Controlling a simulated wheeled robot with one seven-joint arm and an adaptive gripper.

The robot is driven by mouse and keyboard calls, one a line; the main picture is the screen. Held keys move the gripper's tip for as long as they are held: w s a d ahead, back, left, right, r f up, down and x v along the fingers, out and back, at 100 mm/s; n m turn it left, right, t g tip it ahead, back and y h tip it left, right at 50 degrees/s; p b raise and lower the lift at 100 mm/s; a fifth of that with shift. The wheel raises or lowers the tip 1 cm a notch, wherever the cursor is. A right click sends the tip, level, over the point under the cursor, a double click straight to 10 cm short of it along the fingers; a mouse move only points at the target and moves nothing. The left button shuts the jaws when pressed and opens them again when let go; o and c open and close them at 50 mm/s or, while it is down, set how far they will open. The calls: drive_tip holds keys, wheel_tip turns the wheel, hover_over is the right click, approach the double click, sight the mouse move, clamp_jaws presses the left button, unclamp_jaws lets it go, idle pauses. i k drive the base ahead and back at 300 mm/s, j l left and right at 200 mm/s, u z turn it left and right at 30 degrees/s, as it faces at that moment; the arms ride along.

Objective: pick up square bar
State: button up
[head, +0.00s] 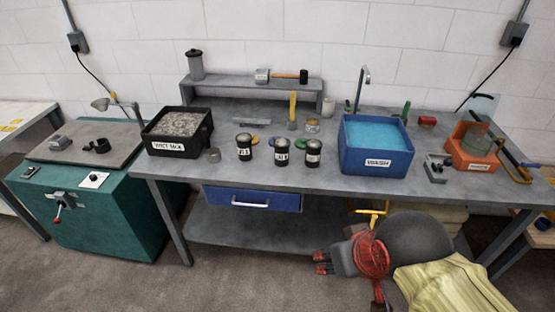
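A small grey bar-like piece (231,121) lies flat on the grey workbench (330,183), behind the black jars and right of the black tub. It is too small to tell whether its section is square. My gripper (319,262) is low in front of the bench, below the tabletop and to the right of the blue drawer. Its red-tipped fingers point left and look apart, with nothing between them. The gripper is far from the grey piece and touches nothing that I can see.
A black tub of grey media (178,148), several black jars (283,151) and a blue water tub (375,163) crowd the bench. A raised shelf (250,86) stands behind. An orange tub (472,158) is at right, a teal cabinet (110,215) at left. Floor in front is clear.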

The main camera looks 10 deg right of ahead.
sight(235, 120)
drive_tip(key=k+j, duration=0.1)
drive_tip(key=j, duration=0.25)
drive_tip(key=k+j+z, duration=0.1)
drive_tip(key=j, duration=0.2)
drive_tip(key=k+j, duration=0.1)
drive_tip(key=j, duration=0.25)
drive_tip(key=i+l, duration=0.15)
drive_tip(key=i, duration=0.65)
drive_tip(key=i+l, duration=0.15)
drive_tip(key=i, duration=0.6)
